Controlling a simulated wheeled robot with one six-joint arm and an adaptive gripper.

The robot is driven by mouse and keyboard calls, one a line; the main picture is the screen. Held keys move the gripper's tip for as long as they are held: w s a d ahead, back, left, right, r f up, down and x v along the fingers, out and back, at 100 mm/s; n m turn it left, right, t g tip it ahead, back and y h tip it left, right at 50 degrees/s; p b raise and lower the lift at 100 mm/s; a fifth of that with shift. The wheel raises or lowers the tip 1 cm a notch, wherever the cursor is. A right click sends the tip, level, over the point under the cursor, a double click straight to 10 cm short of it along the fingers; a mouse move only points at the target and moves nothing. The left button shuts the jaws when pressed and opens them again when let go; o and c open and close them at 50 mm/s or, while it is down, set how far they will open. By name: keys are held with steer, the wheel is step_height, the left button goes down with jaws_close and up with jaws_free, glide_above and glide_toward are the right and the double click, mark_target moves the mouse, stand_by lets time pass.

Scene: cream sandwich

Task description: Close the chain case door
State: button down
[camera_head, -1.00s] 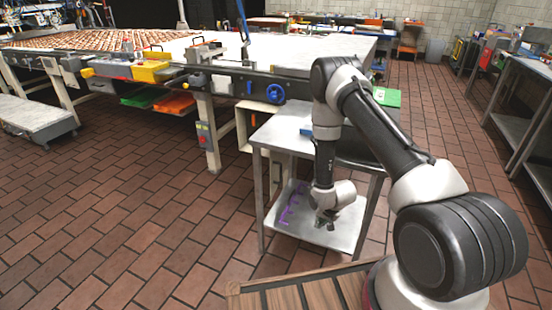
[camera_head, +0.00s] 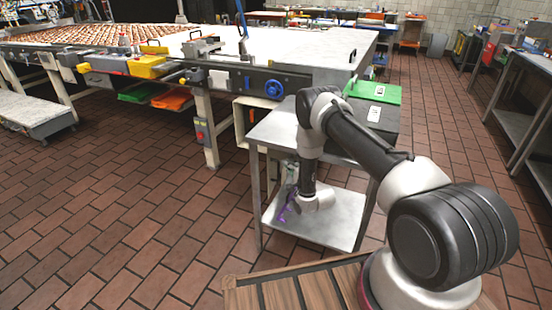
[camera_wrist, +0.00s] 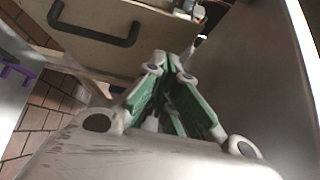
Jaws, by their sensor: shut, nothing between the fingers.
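In the wrist view, a beige panel with a black bar handle (camera_wrist: 95,35), which looks like the chain case door (camera_wrist: 160,22), spans the top. In the head view, a beige case edge (camera_head: 240,122) shows under the conveyor, mostly hidden by the steel table; I cannot tell how far the door is open. My gripper (camera_wrist: 172,60) is shut and empty, its green-padded fingers pointing toward the panel's lower part, right of the handle. Whether they touch it is unclear. In the head view, my gripper is low between the steel table's top and lower shelf.
The steel table (camera_head: 275,133) stands around my forearm, with its lower shelf (camera_head: 335,228) below my wrist. A purple item (camera_head: 287,211) lies on the shelf's left. Green and dark boxes (camera_head: 378,92) sit on the table's back right. Open brick floor (camera_head: 110,215) lies to the left.

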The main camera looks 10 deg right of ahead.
mark_target(270, 151)
steer(key=shift+w+a, duration=1.15)
steer(key=shift+w, duration=0.3)
steer(key=shift+w+a, duration=1.15)
steer(key=shift+w, duration=0.3)
